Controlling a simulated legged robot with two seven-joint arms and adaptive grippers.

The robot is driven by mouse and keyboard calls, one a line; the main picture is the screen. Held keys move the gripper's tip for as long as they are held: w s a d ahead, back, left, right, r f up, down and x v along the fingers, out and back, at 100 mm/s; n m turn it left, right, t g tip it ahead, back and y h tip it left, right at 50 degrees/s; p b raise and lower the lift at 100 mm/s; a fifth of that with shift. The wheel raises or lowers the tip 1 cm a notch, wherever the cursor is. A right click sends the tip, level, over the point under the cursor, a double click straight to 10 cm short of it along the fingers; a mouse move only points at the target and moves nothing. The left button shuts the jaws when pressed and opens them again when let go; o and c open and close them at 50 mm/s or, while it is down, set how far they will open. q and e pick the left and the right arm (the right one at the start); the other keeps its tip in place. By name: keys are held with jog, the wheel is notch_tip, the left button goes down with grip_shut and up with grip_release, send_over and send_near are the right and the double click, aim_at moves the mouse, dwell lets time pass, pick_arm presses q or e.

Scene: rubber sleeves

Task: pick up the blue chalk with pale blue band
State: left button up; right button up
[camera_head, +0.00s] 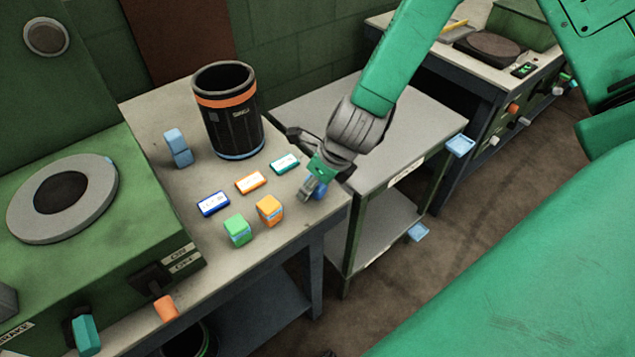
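A small blue piece (321,190), probably the blue chalk, shows at the fingertips of my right gripper (312,188), near the table's right edge. The fingers largely cover it, so its band does not show clearly. I cannot tell whether the fingers are closed on it or only beside it. A lighter blue block-like piece (178,147) stands at the back left of the table, left of the black bin. A green block (237,230) and an orange block (270,209), each with a pale band, stand at the front. My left gripper is not in view.
A black bin with an orange band (228,115) stands at the back of the table (165,200). Blue (213,204), orange (251,182) and teal (285,163) flat boxes lie in a row. A green machine (90,240) is at left; a grey cart (400,175) adjoins at right.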

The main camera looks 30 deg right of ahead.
jog(key=shift+a, duration=0.2)
jog(key=c, duration=1)
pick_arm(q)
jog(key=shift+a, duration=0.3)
pick_arm(e)
jog(key=shift+a, duration=0.1)
grip_shut()
jog(key=shift+r, duration=0.1)
jog(key=shift+d+r, duration=0.2)
jog(key=shift+r, duration=0.2)
jog(key=r+p, duration=0.1)
jog(key=r, duration=0.8)
jog(key=shift+a+r+p, duration=0.1)
jog(key=shift+a+p, duration=0.1)
jog(key=shift+p, duration=0.1)
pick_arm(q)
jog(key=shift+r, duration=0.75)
pick_arm(e)
jog(key=shift+d, duration=0.1)
